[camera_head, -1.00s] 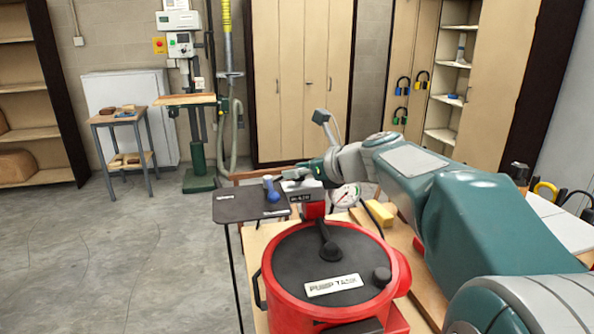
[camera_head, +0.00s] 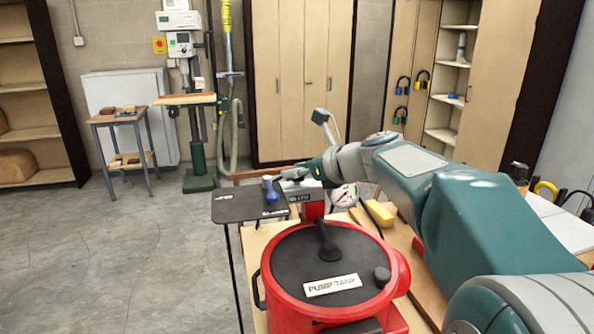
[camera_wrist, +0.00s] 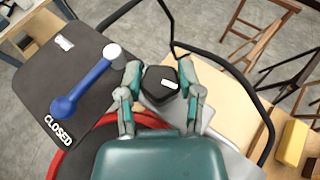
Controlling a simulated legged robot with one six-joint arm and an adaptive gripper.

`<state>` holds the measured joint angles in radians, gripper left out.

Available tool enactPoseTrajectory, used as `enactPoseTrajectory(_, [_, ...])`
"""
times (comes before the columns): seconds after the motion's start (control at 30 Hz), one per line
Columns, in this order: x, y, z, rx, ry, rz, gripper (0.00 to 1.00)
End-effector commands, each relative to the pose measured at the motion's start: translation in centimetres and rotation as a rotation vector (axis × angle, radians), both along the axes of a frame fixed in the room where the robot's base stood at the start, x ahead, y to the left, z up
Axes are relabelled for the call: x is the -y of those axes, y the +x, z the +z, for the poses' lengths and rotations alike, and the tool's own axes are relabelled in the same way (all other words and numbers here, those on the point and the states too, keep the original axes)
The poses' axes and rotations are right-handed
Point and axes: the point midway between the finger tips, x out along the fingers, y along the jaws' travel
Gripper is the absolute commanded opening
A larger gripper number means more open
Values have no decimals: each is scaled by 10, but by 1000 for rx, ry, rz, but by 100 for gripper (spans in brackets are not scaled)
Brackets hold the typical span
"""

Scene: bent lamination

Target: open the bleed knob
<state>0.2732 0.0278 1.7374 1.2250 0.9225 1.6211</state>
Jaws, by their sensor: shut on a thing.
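The black bleed knob (camera_wrist: 160,84), with a white mark on its top, sits between the two fingers of my gripper (camera_wrist: 159,70) in the wrist view. The fingers are shut on it from both sides. In the head view my gripper (camera_head: 290,173) is above the red pump body behind the tank, and the knob cannot be made out there. A blue lever (camera_wrist: 82,88) lies over a dark panel (camera_wrist: 35,75) to the left of the knob, near a white "CLOSED" label (camera_wrist: 58,130).
The red pump tank (camera_head: 283,283) with a black lid stands on a wooden bench, in front of a round gauge (camera_head: 345,197). A yellow block (camera_head: 380,213) lies to the right, also in the wrist view (camera_wrist: 291,143). A black hose loops close to my gripper.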

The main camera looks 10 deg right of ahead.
Motion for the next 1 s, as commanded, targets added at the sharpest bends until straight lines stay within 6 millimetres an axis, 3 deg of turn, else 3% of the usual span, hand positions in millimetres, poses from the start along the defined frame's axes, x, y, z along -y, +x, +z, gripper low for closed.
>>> enactPoseTrajectory(0.43, [0, 0, -3, -6, -1, 1, 0])
enactPoseTrajectory(0.47, [0, 0, -3, -6, -1, 1, 51])
enactPoseTrajectory(0.53, [0, 0, -3, -6, -1, 1, 82])
enactPoseTrajectory(1.0, [3, -3, 1, -1, -1, -1, 82])
